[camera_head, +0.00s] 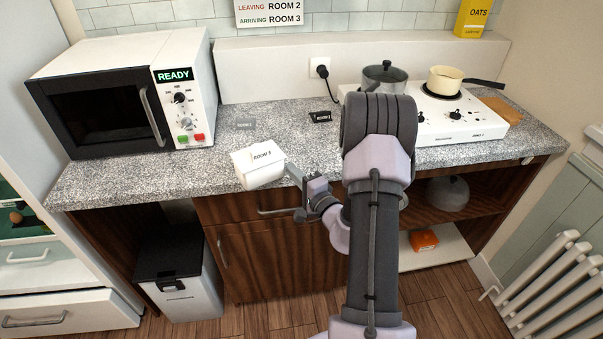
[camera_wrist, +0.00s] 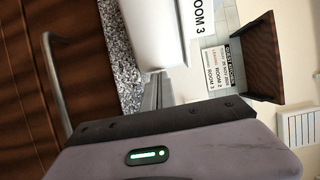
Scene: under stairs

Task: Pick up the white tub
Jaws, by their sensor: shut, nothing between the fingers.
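The speckled counter (camera_head: 110,180) carries a microwave (camera_head: 100,105) at left and a hob (camera_head: 440,125) with a lidded pot (camera_head: 383,78) and a cream saucepan (camera_head: 446,80) at right. A bin (camera_head: 180,275) stands below.

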